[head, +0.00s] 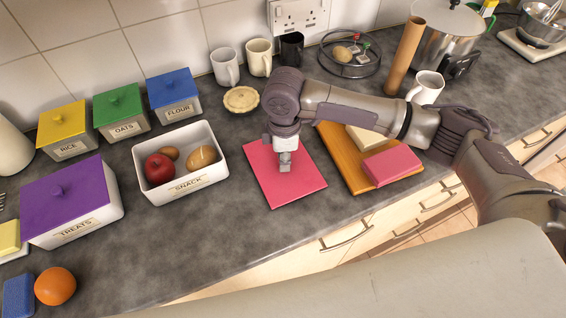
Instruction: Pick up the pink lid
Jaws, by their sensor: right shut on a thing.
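The pink lid (305,183) is a flat square in the middle of the view, at the counter's front edge, right of the open white SNACK box (213,172). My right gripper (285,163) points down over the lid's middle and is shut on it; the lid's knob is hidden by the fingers. I cannot tell whether the lid touches the counter or is slightly above it. The SNACK box has no lid and holds a red apple (158,169) and brown items. My left gripper is not in view.
A wooden board (351,174) with a pink block (393,164) and a cream block lies close right of the lid. A small pie (241,99) and mugs stand behind. Lidded TREATS (75,233), RICE, OATS and FLOUR boxes stand left. Counter in front of the SNACK box is clear.

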